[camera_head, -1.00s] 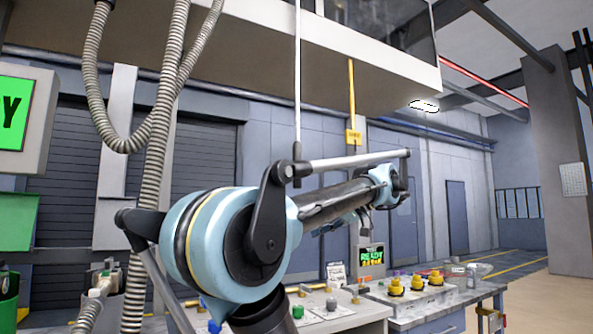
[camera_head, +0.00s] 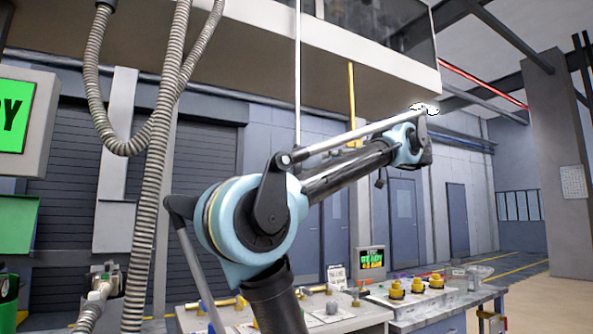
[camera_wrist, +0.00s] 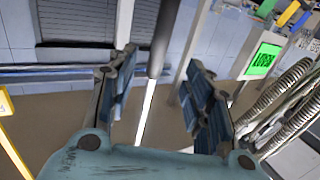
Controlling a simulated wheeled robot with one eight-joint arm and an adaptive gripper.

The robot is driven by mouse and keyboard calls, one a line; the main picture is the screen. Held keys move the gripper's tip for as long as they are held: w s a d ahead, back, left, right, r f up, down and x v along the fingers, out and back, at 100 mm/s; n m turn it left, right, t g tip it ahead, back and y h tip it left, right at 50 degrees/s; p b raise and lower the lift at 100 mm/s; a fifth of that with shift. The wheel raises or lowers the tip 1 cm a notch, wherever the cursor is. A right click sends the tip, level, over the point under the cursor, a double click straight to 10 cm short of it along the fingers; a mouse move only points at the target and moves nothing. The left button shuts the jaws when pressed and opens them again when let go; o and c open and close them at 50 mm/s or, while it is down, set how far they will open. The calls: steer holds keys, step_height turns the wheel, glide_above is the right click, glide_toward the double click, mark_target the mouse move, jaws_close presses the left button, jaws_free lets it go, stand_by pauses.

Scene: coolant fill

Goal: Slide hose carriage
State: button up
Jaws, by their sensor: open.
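My gripper (camera_wrist: 160,62) is open in the wrist view, its two dark fingers spread. A thin white rod with a thick dark end hangs from overhead; the dark end (camera_wrist: 163,38) appears in the gap between the fingers, touching neither in the picture. Its depth cannot be told. In the head view the white rod (camera_head: 297,75) hangs left of centre, its lower end hidden behind my arm. Corrugated grey hoses (camera_head: 160,150) hang at left and show at the wrist view's right (camera_wrist: 285,95). I cannot tell which part is the hose carriage.
A yellow hanging bar (camera_head: 351,90) is right of the rod. A beige overhead housing (camera_head: 385,75) is above my arm. Benches with yellow knobs (camera_head: 397,288) and a small screen (camera_head: 372,260) stand below. A green status screen (camera_head: 14,115) is at left.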

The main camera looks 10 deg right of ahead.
steer(key=shift+x, duration=7.25)
steer(key=shift+f, duration=0.1)
steer(key=shift+c, duration=0.2)
jaws_close()
